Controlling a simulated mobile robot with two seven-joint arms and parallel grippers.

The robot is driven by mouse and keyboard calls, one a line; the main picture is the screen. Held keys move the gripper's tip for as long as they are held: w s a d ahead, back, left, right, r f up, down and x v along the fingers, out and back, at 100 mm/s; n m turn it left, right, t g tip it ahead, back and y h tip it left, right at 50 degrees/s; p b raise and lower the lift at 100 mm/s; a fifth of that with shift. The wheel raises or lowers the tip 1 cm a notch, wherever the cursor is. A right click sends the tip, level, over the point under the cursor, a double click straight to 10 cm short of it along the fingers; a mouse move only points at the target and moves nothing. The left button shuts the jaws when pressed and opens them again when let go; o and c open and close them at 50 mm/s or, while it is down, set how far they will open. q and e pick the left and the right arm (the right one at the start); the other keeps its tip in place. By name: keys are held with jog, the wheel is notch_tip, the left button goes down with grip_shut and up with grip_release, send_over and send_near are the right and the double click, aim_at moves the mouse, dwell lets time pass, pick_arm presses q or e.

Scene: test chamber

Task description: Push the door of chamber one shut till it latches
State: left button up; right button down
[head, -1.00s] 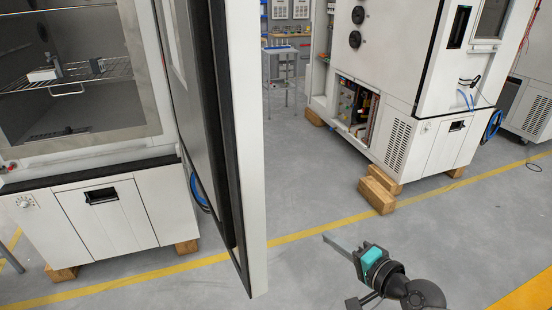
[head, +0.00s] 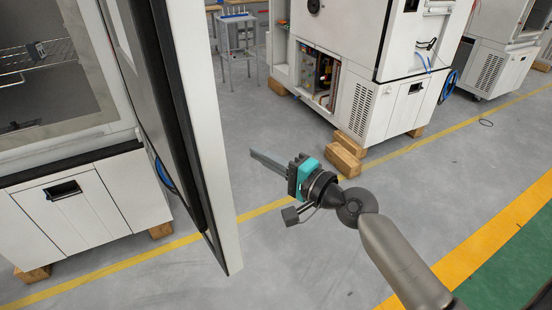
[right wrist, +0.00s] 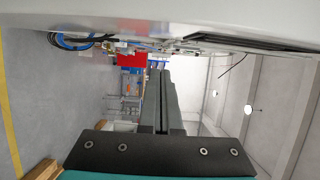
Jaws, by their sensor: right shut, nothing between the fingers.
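Chamber one (head: 90,205) stands at the left in the head view, with its opening and wire shelf (head: 40,62) showing. Its door (head: 207,140) stands wide open, a tall white panel with a black seal along its inner side. My right gripper (head: 253,154) is to the right of the door, its fingers pointing left toward the door's outer side. A gap of floor shows between the fingertips and the door in the picture. In the right wrist view the long fingers (right wrist: 160,85) are together and empty. My left gripper is not in view.
A second white chamber (head: 345,60) stands behind on wooden blocks (head: 345,155), with an open service bay. Floor with yellow lines is clear around my right arm. A pale surface (right wrist: 200,18) spans the top of the right wrist view.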

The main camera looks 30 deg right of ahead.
jog(key=shift+w+a+p, duration=0.3)
jog(key=shift+w+a, duration=0.05)
jog(key=shift+a, duration=0.5)
jog(key=shift+w+a+p, duration=0.3)
jog(key=shift+a+p, duration=0.05)
jog(key=shift+a, duration=0.55)
jog(key=shift+w+a+p, duration=0.3)
jog(key=shift+w+a, duration=0.05)
jog(key=shift+a, duration=0.5)
